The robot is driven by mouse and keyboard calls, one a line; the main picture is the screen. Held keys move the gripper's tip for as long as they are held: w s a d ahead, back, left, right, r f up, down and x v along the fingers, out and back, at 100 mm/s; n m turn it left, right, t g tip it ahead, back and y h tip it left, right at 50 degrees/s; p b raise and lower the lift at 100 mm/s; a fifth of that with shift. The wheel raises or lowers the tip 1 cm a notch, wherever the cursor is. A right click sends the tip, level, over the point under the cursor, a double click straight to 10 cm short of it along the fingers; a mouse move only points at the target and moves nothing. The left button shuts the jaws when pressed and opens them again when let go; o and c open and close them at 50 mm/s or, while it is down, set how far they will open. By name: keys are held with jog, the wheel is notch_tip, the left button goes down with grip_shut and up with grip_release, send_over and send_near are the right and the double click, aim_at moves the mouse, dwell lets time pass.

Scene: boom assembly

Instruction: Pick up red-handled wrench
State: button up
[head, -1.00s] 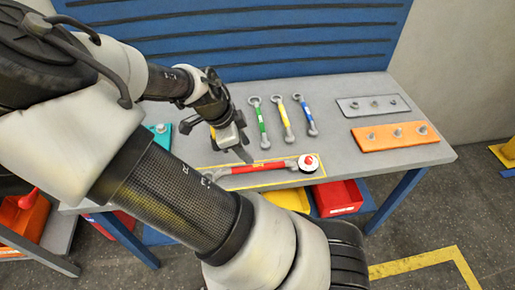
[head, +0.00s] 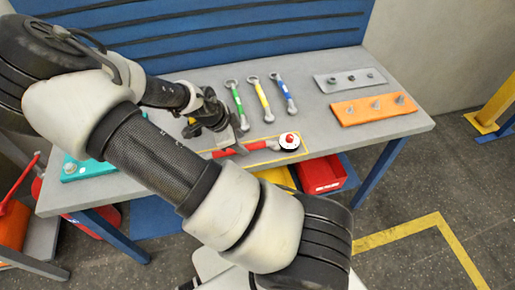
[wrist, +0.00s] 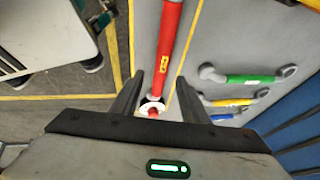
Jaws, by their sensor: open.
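The red-handled wrench (head: 256,146) lies on the grey workbench near its front edge, inside a yellow outline. A white disc with a red top (head: 289,141) is at its right end in the head view. My gripper (head: 239,148) is open, low over the handle. In the wrist view the red handle (wrist: 169,45) runs up the picture between the two spread fingers of my gripper (wrist: 159,80). I cannot tell whether the fingers touch it.
Green (head: 235,98), yellow (head: 261,98) and blue (head: 284,94) wrenches lie behind it. An orange plate (head: 374,109) and a grey plate (head: 350,80) with bolts are at the right. A red bin (head: 321,175) is below the bench.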

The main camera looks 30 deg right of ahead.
aim_at(246, 146)
jog(key=x, duration=0.4)
jog(key=shift+d+f, duration=0.15)
jog(key=shift+f, duration=0.1)
jog(key=shift+c, duration=0.3)
jog(key=shift+w+r, duration=0.1)
grip_shut()
